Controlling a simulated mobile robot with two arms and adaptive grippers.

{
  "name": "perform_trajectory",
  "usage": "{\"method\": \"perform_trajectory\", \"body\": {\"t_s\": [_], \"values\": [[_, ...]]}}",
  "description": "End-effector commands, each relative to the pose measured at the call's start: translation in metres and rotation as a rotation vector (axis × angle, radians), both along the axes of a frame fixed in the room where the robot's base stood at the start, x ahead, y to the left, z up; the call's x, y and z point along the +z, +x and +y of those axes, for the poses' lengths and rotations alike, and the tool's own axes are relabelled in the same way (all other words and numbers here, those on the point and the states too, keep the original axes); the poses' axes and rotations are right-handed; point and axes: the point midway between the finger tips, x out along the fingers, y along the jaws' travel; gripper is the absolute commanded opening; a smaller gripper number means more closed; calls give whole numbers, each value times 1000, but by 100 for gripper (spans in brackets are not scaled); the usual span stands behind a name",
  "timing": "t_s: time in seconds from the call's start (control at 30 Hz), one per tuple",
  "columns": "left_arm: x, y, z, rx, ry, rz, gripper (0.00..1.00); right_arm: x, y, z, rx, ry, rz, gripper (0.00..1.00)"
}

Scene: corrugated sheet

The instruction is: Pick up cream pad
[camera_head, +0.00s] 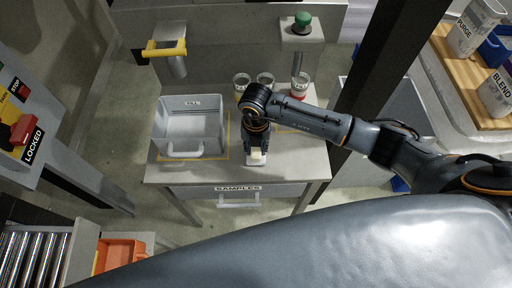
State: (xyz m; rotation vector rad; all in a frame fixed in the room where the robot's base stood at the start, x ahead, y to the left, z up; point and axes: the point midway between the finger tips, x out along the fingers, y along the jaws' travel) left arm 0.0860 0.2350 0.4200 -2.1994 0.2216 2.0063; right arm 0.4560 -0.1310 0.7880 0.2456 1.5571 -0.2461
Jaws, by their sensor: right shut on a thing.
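The cream pad (257,155) is a small pale block near the front edge of the grey table, above the drawer marked SAMPLES. My right gripper (257,150) points down at it and is shut on it. The gripper's body hides the pad's upper part. I cannot tell whether the pad still touches the table. My left gripper is not in view.
A grey bin (190,122) marked FILL stands left of the gripper. Several small cups, one a clear cup (242,82), stand behind my arm. A green knob (302,20) and a yellow handle (165,47) stand at the back. An orange bin (120,254) is at lower left.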

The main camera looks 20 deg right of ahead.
Motion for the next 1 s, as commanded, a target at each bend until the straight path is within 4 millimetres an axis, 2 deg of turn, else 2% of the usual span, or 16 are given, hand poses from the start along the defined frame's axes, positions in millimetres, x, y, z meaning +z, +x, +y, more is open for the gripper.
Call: {"method": "perform_trajectory", "body": {"t_s": [0.17, 0.27, 0.37, 0.57, 0.7, 0.8, 1.0], "values": [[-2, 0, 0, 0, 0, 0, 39, 14, 1, 0, 1, 1, -3, 0], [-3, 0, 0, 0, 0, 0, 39, 31, 1, 0, 2, 1, -6, 0], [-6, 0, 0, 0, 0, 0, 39, 46, -14, 5, 5, 3, -3, 0], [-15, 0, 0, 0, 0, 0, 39, 92, -52, 16, 7, 4, -5, 0], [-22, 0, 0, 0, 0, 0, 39, 105, -87, 26, 7, 3, -2, 0], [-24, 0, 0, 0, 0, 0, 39, 114, -106, 32, 7, 3, -2, 0], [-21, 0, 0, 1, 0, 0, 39, 127, -128, 38, 2, 0, -3, 0]]}}
